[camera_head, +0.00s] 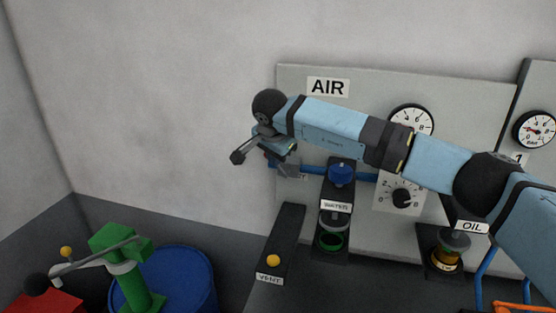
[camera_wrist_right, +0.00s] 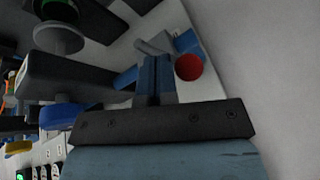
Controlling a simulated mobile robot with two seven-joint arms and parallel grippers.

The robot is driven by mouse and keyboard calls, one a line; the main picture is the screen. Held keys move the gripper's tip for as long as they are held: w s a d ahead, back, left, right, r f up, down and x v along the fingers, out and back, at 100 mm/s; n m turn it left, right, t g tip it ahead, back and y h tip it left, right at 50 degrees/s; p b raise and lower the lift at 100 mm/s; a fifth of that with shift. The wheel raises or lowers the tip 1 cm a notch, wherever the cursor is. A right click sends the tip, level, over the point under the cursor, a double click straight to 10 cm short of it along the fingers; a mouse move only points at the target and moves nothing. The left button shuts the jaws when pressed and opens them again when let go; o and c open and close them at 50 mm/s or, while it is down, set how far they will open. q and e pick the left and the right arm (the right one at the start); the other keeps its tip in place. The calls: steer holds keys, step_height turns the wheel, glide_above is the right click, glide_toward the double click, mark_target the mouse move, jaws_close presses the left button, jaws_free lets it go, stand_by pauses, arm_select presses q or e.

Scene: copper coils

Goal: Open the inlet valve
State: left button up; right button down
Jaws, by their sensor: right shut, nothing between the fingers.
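The AIR panel (camera_head: 290,95) is mounted on the back wall. A blue pipe (camera_head: 312,169) runs along its lower left, with a partly covered label below ending in "T". My right gripper (camera_head: 288,168) is at the left end of this pipe, and it covers most of the fitting there. In the right wrist view, the gripper's fingers (camera_wrist_right: 155,78) are shut and empty. A round red end (camera_wrist_right: 188,67) lies just beside them, with a grey fitting (camera_wrist_right: 152,47) and blue pipe (camera_wrist_right: 188,42) beyond. I cannot tell whether the fingers touch it. My left gripper is out of view.
A blue regulator knob (camera_head: 341,174) and a black dial (camera_head: 402,198) are to the right. An oil cup (camera_head: 446,257) is further right. A VENT block (camera_head: 284,242) with a yellow knob stands below. A green pump (camera_head: 128,262) and blue drum (camera_head: 185,280) are lower left.

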steer(key=a+f+b, duration=0.1)
steer(key=w+a+f+h+b, duration=0.1)
steer(key=b, duration=0.1)
steer(key=shift+a+f+g, duration=0.1)
steer(key=shift+a+g, duration=0.2)
steer(key=shift+a, duration=0.1)
steer(key=shift+d+f, duration=0.1)
steer(key=shift+d, duration=0.1)
steer(key=shift+s+d+f+b, duration=0.2)
steer(key=shift+d+b, duration=0.1)
steer(key=shift+d, duration=0.25)
steer(key=shift+a, duration=0.1)
